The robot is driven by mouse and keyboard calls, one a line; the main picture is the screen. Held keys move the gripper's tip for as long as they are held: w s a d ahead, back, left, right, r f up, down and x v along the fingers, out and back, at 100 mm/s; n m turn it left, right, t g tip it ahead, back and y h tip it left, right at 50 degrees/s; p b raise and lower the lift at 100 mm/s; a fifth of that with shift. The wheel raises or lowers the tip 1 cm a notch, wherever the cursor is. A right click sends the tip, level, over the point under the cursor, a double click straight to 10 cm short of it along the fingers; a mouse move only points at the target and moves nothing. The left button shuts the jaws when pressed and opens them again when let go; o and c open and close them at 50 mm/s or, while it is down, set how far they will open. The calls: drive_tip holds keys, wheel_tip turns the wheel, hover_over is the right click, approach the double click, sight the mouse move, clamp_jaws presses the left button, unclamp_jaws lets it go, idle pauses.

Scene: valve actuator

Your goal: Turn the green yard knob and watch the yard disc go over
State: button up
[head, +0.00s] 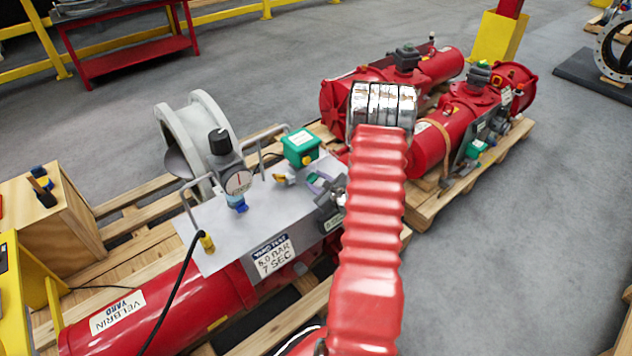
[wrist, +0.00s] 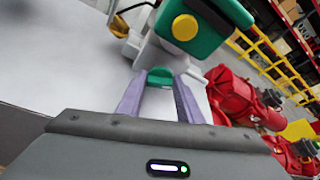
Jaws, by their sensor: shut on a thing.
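My gripper (head: 318,180) is at the grey plate on top of the red actuator, beside the green box (head: 300,147). In the wrist view its two purple fingers (wrist: 160,98) stand on either side of a small green knob (wrist: 160,77) and are shut on it. The green box with a round yellow button (wrist: 185,27) is just beyond the fingers. The yard disc (head: 179,164) shows as a grey plate in the pale valve ring (head: 187,120), partly hidden by the ring and gauge.
A pressure gauge (head: 237,182) and metal hoop handles stand on the plate (head: 228,225). More red actuators (head: 460,110) lie on a wooden pallet at the right. A wooden box (head: 55,215) is at the left.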

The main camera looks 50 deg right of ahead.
drive_tip(key=shift+a, duration=0.1)
drive_tip(key=shift+a+f+n+h, duration=0.15)
drive_tip(key=shift+n+h, duration=0.45)
drive_tip(key=shift+n, duration=0.5)
drive_tip(key=o, duration=1.1)
drive_tip(key=v, duration=1.3)
drive_tip(key=shift+s, duration=0.45)
